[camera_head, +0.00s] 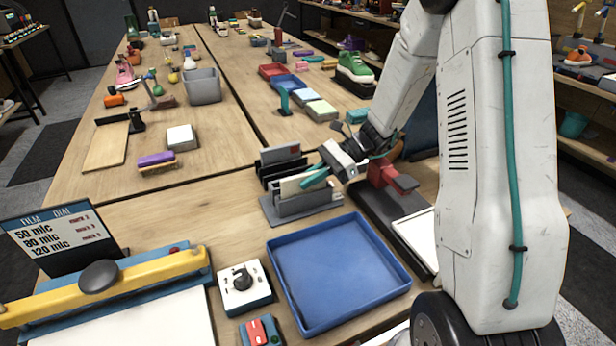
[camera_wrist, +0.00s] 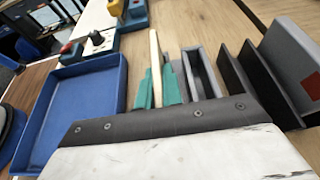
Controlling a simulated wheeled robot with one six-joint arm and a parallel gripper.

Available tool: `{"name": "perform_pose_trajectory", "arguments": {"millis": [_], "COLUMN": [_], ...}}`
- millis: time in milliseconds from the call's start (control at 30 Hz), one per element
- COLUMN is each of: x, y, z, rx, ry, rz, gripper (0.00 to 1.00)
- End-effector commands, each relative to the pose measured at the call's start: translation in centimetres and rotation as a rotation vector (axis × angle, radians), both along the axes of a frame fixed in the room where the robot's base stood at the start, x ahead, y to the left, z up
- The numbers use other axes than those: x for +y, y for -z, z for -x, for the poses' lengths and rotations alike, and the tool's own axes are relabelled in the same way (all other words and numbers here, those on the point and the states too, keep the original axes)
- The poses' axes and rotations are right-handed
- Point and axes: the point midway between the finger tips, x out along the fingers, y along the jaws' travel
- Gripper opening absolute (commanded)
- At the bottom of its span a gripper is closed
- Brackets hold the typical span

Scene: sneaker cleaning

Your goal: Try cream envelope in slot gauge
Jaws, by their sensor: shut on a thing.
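My gripper (camera_head: 316,175), with teal fingers, is shut on the cream envelope (camera_head: 297,187). In the wrist view the envelope (camera_wrist: 156,58) stands upright, edge-on, between the two fingertips (camera_wrist: 158,88). The grey slot gauge (camera_head: 303,209) stands on the table behind the blue tray, and the envelope is at its upper part in the head view. In the wrist view the gauge (camera_wrist: 199,68) shows its walls and a slot just right of the fingers. The envelope's lower edge is hidden, so I cannot tell whether it is inside a slot.
A black rack (camera_head: 268,170) holding a grey envelope with a red mark (camera_head: 281,154) stands close behind the gauge. An empty blue tray (camera_head: 335,268) lies in front. A red clamp-like fixture (camera_head: 388,175) stands to the right. A white knob box (camera_head: 243,286) is at front left.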

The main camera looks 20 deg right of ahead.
Motion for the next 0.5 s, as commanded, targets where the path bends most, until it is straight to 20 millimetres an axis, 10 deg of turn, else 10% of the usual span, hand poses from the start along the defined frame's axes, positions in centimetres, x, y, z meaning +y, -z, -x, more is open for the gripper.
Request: {"name": "perform_pose_trajectory", "arguments": {"millis": [500], "x": [0.01], "y": [1.08], "z": [0.01], "rx": [0.002], "ry": [0.001], "rz": [0.0], "gripper": [0.0]}}
